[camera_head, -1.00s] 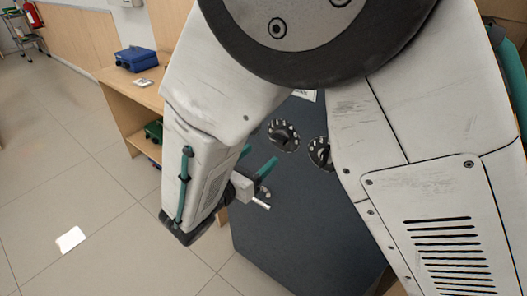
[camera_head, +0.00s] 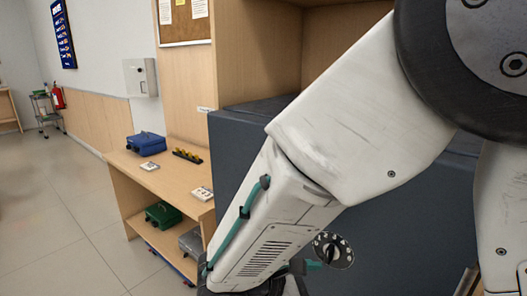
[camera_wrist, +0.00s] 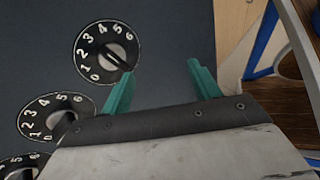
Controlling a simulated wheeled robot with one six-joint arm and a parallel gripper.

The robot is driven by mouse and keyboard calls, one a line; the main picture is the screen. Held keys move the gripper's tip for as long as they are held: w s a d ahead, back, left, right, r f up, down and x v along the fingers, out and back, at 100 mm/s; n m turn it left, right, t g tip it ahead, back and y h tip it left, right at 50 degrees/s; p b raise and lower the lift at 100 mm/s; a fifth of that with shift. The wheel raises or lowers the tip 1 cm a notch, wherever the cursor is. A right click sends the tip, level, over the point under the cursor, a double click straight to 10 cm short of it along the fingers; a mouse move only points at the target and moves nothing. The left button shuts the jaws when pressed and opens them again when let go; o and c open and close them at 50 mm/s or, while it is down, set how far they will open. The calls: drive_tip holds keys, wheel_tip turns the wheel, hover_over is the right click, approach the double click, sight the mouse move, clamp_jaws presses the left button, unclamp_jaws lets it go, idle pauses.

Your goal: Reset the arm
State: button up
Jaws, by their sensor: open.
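My gripper (camera_wrist: 160,88) is open and empty in the wrist view, its two teal fingers spread apart. In the camera_head view only a small teal part of my gripper (camera_head: 311,266) shows at the bottom, past my white arm. The dark grey cabinet (camera_head: 236,150) stands behind my arm. A numbered black dial (camera_head: 333,250) on it shows beside my gripper. The wrist view shows several numbers on a dial (camera_wrist: 90,62) near the left finger, with a second dial (camera_wrist: 45,108) and a partly cut-off third below it. I cannot tell whether a finger touches the near dial.
A wooden counter (camera_head: 165,180) stands at the left with a blue cash box (camera_head: 146,144), a row of yellow-topped items (camera_head: 187,155) and small cards. A green box (camera_head: 163,214) and a grey box sit on its shelf. Open floor (camera_head: 60,230) lies further left.

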drive_tip(key=s+d+r+m+g+y, duration=0.3)
drive_tip(key=s+d+r+m+y, duration=0.9)
drive_tip(key=m, duration=0.7)
drive_tip(key=s+d, duration=0.2)
drive_tip(key=d, duration=0.2)
drive_tip(key=shift+r, duration=0.15)
idle(0.7)
